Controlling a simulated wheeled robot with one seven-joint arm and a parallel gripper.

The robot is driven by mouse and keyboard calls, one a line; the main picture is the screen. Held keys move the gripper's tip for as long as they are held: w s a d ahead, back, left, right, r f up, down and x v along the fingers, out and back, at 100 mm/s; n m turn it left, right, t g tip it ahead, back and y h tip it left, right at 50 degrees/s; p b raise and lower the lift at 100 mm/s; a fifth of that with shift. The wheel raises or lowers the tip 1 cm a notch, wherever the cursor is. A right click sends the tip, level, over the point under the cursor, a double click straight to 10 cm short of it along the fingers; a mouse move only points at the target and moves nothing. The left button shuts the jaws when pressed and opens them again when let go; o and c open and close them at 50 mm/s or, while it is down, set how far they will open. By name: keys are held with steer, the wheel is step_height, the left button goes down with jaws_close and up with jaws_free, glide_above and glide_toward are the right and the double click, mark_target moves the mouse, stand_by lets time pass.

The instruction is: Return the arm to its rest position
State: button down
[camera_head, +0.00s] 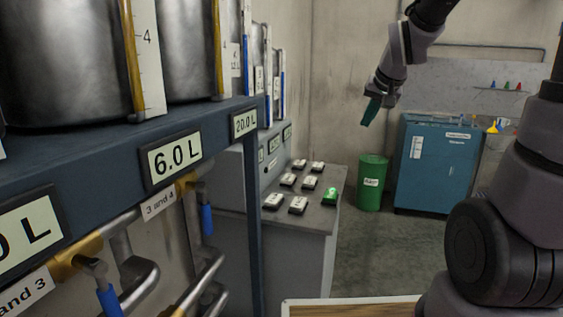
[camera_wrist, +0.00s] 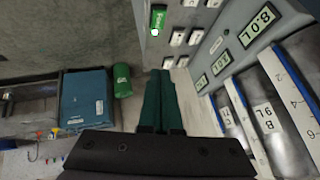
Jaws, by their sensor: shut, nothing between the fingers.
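My gripper (camera_head: 371,110) hangs in the air at the upper middle right of the head view, pointing down, with the arm bent above it. In the wrist view its two green fingers (camera_wrist: 161,102) lie together, shut, with nothing between them. The gripper is apart from the control desk (camera_head: 327,215), the green bin and the blue cabinet, and touches nothing that I can see.
Tanks (camera_head: 62,60) stand on a blue rack (camera_head: 110,148) with valves at left. The desk carries several switches and one green button (camera_head: 330,196). A green bin (camera_head: 371,185) and a blue cabinet (camera_head: 437,165) stand at the back. Open floor (camera_head: 385,255) lies between.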

steer(key=s+r, duration=0.3)
steer(key=s, duration=0.7)
steer(key=s+d+r+y, duration=0.1)
steer(key=s+r, duration=0.2)
steer(key=s, duration=0.7)
steer(key=shift+d+r+m, duration=0.3)
